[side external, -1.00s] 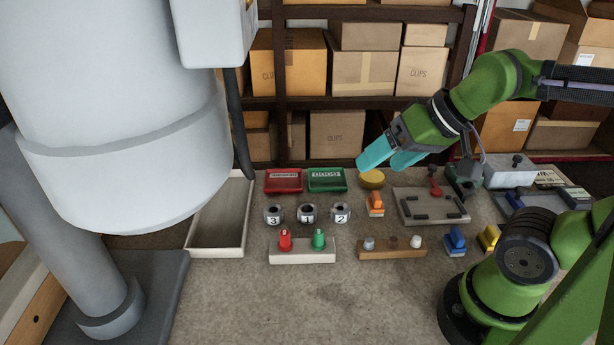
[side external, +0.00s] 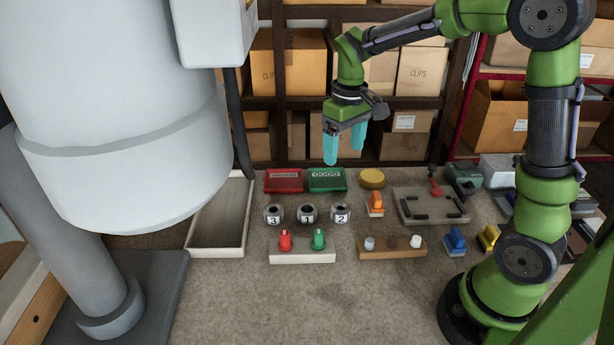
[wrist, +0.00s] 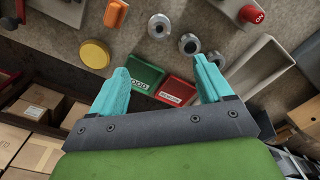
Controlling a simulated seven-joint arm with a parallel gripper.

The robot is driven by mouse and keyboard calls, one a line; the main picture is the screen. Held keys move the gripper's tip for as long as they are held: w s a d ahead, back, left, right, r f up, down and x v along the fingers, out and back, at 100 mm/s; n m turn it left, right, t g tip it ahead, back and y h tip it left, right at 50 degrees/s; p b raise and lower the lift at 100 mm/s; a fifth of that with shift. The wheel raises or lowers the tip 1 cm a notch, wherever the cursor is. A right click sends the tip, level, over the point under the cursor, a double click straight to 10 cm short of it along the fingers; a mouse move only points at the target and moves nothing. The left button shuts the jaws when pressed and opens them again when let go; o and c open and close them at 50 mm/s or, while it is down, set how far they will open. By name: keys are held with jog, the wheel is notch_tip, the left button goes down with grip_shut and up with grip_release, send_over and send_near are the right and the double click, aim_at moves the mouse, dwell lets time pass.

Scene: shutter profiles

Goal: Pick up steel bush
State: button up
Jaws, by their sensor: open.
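A small grey cylinder that looks like the steel bush (side external: 369,243) stands at the left end of a brown wooden block (side external: 392,253). A brown bush (side external: 392,242) and a white bush (side external: 416,241) stand to its right on the same block. My gripper (side external: 344,156) has teal fingers pointing down, open and empty, high above the back of the bench. It is behind and well above the block. In the wrist view my open gripper (wrist: 161,65) has the trays beyond its fingers; I cannot make out the steel bush there.
Three numbered metal rings (side external: 307,213) stand behind the blocks, with red (side external: 283,181) and green (side external: 325,180) trays behind them. A pale block with red and green knobs (side external: 302,257) is left of the wooden block. An orange-topped part (side external: 375,204) stands behind it.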

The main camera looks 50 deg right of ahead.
send_over(341, 203)
jog(key=a, duration=0.1)
jog(key=shift+n, duration=0.4)
jog(key=f, duration=1)
jog(key=shift+s+a+f, duration=0.1)
jog(key=shift+s+f, duration=0.2)
jog(key=shift+f, duration=0.1)
jog(key=shift+s+a+f, duration=0.1)
jog(key=shift+s+f, duration=0.05)
jog(key=shift+f, duration=1.15)
jog(key=shift+s+a+f, duration=0.1)
jog(key=shift+f, duration=1.2)
jog(key=c, duration=1.3)
